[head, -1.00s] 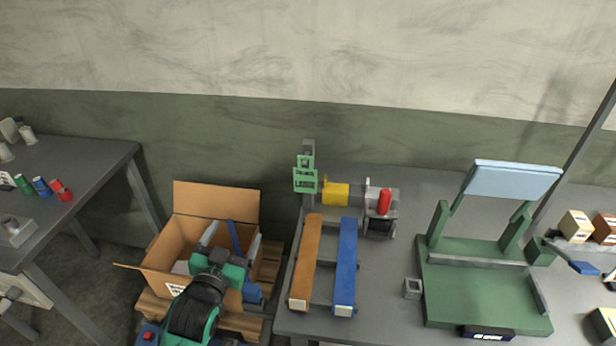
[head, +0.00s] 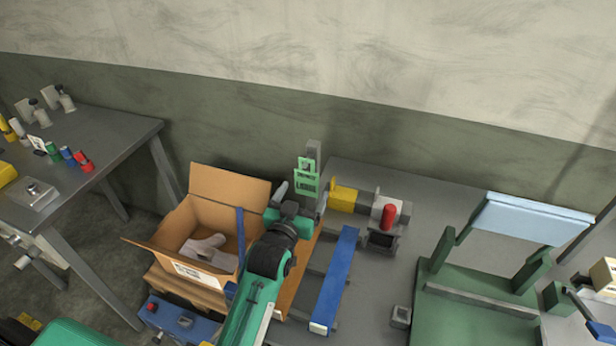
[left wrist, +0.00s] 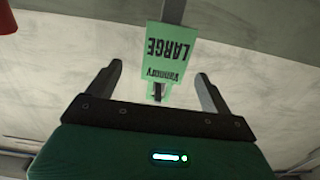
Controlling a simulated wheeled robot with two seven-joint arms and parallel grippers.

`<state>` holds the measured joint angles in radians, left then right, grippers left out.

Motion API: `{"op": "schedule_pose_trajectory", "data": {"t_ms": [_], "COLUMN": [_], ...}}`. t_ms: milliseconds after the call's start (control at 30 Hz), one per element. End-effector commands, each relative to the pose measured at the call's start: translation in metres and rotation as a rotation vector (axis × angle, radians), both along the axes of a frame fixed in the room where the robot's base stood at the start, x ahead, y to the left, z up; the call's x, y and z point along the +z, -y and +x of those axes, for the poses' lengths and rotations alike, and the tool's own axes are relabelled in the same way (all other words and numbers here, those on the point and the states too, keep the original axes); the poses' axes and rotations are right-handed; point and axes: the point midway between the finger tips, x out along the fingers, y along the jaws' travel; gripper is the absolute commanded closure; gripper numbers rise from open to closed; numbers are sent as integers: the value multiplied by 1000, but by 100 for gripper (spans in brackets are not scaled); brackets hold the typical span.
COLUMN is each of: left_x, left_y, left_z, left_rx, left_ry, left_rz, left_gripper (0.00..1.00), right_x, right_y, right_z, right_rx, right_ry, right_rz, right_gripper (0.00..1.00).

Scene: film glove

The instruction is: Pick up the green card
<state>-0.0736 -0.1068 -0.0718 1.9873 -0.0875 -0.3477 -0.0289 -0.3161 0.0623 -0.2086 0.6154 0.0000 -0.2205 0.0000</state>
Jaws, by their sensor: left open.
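The green card (head: 306,180) hangs upright on a grey post at the back left of the workbench. In the left wrist view the card (left wrist: 168,55) shows upside-down black lettering reading "LARGE". My left gripper (head: 301,196) is in front of the card in the head view, one finger to each side of its lower part. In the left wrist view my left gripper (left wrist: 158,72) is open, with the card's lower tab between the fingertips in the picture. I cannot tell how much depth separates them, and no contact shows. My right gripper is not in view.
An open cardboard box (head: 229,189) stands on a pallet left of the arm. An orange bar and a blue bar (head: 336,280) lie on the workbench. A green stand (head: 470,318) is further right.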

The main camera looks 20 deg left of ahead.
Motion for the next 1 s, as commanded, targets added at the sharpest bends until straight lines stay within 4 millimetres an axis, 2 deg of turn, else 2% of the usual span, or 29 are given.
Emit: {"op": "schedule_pose_trajectory", "data": {"t_ms": [100, 267, 400, 500, 700, 967, 1000], "left_x": [1, 1, 6, 8, 5, 3, 3], "left_y": [0, 0, -3, -6, -6, -5, -5], "left_z": [15, 22, 37, 51, 70, 72, 72], "left_rx": [0, 0, 0, 0, 0, 0, 0], "left_ry": [0, 0, -1, -1, 0, -1, -1], "left_rz": [0, 0, 1, 1, 0, 0, 0], "left_gripper": [16, 16, 16, 16, 16, 16, 20], "right_x": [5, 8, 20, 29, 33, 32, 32], "right_y": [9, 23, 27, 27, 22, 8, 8], "right_z": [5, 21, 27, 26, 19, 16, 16], "right_rx": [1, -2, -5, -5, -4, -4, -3], "right_ry": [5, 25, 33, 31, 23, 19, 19], "right_rz": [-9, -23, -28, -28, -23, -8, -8], "right_gripper": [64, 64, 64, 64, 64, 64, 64]}}
